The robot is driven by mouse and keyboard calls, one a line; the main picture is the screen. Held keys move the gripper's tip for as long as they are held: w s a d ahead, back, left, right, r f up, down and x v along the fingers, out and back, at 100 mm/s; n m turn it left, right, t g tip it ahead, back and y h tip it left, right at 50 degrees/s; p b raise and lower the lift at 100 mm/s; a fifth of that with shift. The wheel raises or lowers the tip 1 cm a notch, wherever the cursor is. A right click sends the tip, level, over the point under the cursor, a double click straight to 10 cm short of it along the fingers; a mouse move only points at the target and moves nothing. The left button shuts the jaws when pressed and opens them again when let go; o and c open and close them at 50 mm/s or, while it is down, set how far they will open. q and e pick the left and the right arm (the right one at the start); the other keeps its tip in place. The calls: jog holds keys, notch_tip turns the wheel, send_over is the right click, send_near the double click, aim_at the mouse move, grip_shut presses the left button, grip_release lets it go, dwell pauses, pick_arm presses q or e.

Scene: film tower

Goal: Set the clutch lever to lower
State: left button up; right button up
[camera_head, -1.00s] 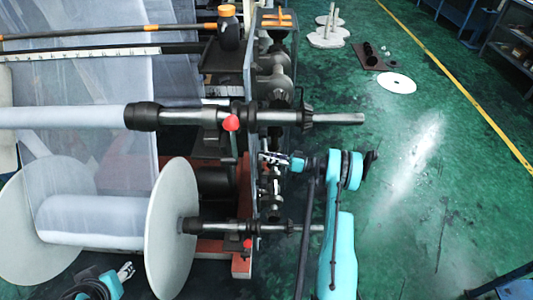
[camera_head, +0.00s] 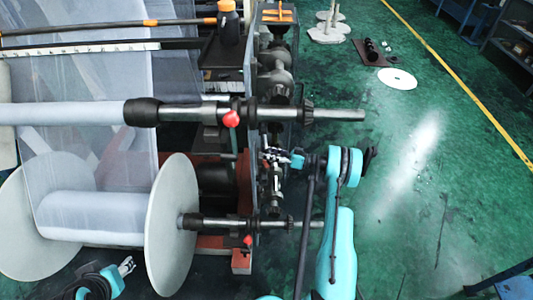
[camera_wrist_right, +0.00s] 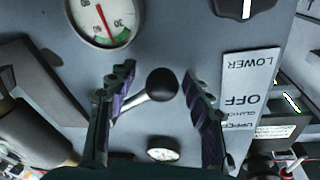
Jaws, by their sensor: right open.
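The clutch lever (camera_wrist_right: 162,84) shows in the right wrist view as a black ball knob on a metal rod running down-left. Its upside-down label plate (camera_wrist_right: 250,82) reads LOWER at the top, OFF in the middle and UPPER at the bottom. The knob's height in the picture is between LOWER and OFF. My right gripper (camera_wrist_right: 158,76) is open, one finger on each side of the knob, with gaps showing. In the head view my right gripper (camera_head: 271,154) is at the machine's side panel; the lever cannot be made out there. My left gripper (camera_head: 127,265) is at the lower left, its jaws unclear.
A round gauge (camera_wrist_right: 104,18) and a black dial (camera_wrist_right: 245,7) sit on the panel near the lever. The upper roller shaft (camera_head: 335,116) and lower shaft (camera_head: 308,223) stick out beside my right arm. Green floor (camera_head: 430,190) to the right is open.

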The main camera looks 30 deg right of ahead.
jog(key=v, duration=1.2)
